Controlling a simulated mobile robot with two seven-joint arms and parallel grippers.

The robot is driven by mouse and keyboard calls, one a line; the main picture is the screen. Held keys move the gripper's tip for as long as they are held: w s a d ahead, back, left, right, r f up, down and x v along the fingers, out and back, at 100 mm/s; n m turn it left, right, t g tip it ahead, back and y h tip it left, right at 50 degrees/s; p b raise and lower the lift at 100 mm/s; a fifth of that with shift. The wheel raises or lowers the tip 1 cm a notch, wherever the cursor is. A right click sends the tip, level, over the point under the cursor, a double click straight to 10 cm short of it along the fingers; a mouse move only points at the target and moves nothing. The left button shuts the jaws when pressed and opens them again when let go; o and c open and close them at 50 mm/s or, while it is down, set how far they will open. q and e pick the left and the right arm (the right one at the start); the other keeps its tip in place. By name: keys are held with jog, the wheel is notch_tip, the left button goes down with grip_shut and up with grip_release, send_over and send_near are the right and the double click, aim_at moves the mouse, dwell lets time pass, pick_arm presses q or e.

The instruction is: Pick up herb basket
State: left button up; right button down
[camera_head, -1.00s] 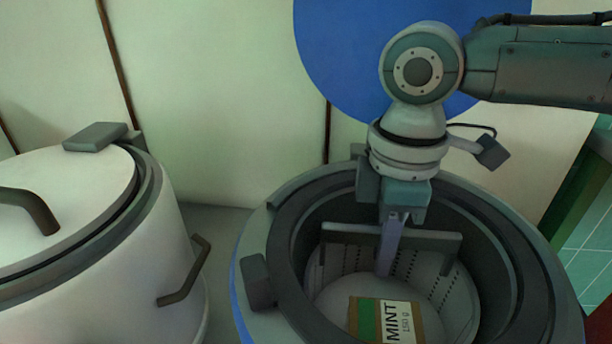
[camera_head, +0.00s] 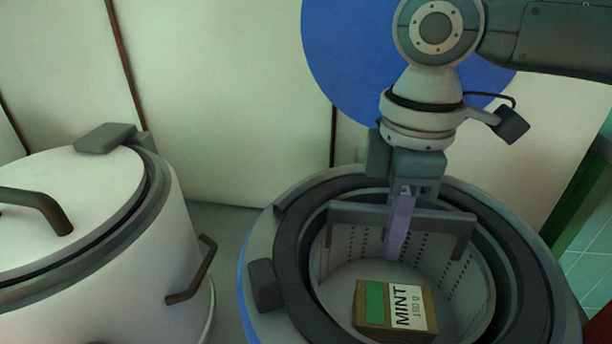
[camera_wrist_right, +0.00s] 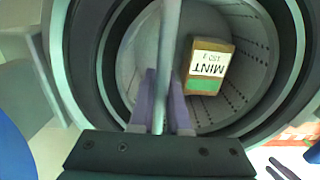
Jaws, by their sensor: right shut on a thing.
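The herb basket (camera_head: 345,255) is a pale perforated basket inside the round kettle, with a grey bar handle (camera_head: 447,222) across its top. A box labelled MINT (camera_head: 396,305) lies in it; the box also shows in the right wrist view (camera_wrist_right: 208,68). My right gripper (camera_head: 397,250) reaches down from above, its purple fingers (camera_wrist_right: 158,105) shut on the handle rod (camera_wrist_right: 169,45) near its middle. The basket is still within the kettle's walls. My left gripper is not in view.
The kettle's dark rim (camera_head: 290,235) surrounds the basket closely. A lidded white kettle (camera_head: 110,265) with dark handles stands to the left. A pale panelled wall with a blue disc (camera_head: 345,60) is close behind.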

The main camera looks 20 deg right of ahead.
notch_tip(320, 180, up, 35)
jog(key=p, duration=2.9)
jog(key=shift+r, duration=0.2)
